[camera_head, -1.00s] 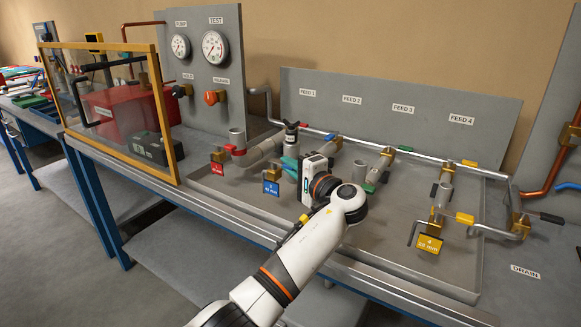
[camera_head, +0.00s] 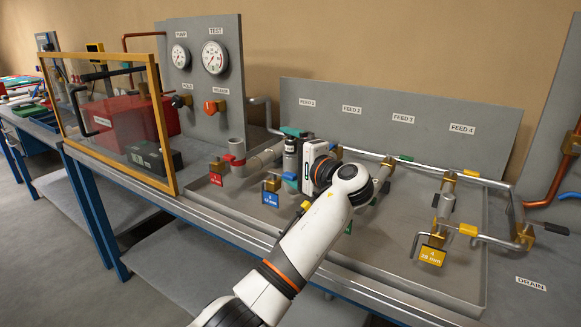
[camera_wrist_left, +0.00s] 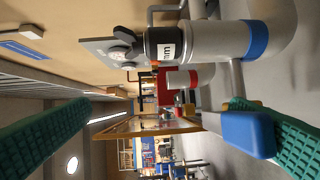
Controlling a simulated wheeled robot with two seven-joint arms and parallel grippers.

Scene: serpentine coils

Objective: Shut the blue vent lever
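The blue lever (camera_wrist_left: 245,132) shows in the left wrist view as a blue handle between my two green fingers, close against the right one; I cannot tell whether they touch. My left gripper (camera_wrist_left: 160,138) is open, its fingers wide apart. In the head view my left gripper (camera_head: 291,156) is at the second branch, by the blue "2" tag (camera_head: 270,198), one teal fingertip above and the other low. A grey pipe with a black labelled collar (camera_wrist_left: 163,48) and a blue band stands by the fingers. The lever is mostly hidden in the head view. My right gripper is not in view.
The red-tagged branch (camera_head: 237,158) stands just left of the gripper. A long metal pipe (camera_head: 420,169) runs behind my arm, and the yellow-tagged branch (camera_head: 440,215) is to the right.

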